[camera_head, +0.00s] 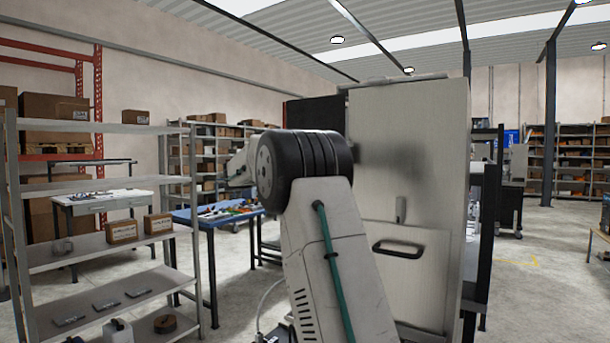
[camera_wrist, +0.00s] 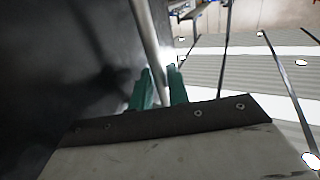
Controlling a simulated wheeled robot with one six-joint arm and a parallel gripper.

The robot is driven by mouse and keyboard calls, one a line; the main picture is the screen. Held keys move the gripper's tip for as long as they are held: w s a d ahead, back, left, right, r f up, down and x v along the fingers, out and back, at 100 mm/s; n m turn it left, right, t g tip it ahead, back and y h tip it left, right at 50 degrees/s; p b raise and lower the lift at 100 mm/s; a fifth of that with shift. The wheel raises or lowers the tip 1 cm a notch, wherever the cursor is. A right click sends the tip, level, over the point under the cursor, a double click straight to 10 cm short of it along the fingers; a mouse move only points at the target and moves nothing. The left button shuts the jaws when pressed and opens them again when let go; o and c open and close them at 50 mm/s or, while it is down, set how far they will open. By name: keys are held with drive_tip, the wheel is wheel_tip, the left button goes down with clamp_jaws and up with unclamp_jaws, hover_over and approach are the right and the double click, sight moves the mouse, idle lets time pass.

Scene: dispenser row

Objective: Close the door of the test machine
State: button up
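The test machine (camera_head: 400,130) is a tall pale cabinet at the centre right of the head view. A dark panel (camera_head: 315,112), seemingly its open door, stands out from its left side, its lower part hidden behind my arm. In the wrist view a broad dark surface (camera_wrist: 60,70), probably the door, fills the left. A metal bar (camera_wrist: 147,35), looking like the door handle, runs down between the green fingers of my gripper (camera_wrist: 159,88). The fingers lie close on both sides of the bar and look shut on it. My gripper is hidden in the head view.
A grey shelf rack (camera_head: 100,240) with boxes stands at the left. A blue table (camera_head: 215,217) with small parts is behind my arm. A dark post (camera_head: 487,240) stands by the machine's right side. Open floor (camera_head: 540,250) lies at the right.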

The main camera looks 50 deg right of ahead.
drive_tip(key=v, duration=0.6)
drive_tip(key=shift+a, duration=0.4)
drive_tip(key=shift+w+a, duration=0.1)
drive_tip(key=s+a+f+n+t+y, duration=0.35)
drive_tip(key=s+a+n, duration=0.25)
drive_tip(key=a, duration=0.4)
drive_tip(key=s+a+f+n+t+y, duration=0.3)
drive_tip(key=s+a+f+n+y, duration=0.25)
drive_tip(key=a, duration=0.55)
drive_tip(key=s+a+f+n+y, duration=0.4)
drive_tip(key=s+a+f, duration=0.4)
drive_tip(key=s, duration=0.4)
drive_tip(key=s+a+f+n+t+y, duration=0.1)
drive_tip(key=s+a+f+n+y, duration=0.3)
drive_tip(key=s+a, duration=0.7)
wheel_tip(320, 180, down, 4)
drive_tip(key=shift+s+a+f+n, duration=0.1)
drive_tip(key=shift+s+a+n, duration=0.25)
drive_tip(key=shift+n, duration=0.9)
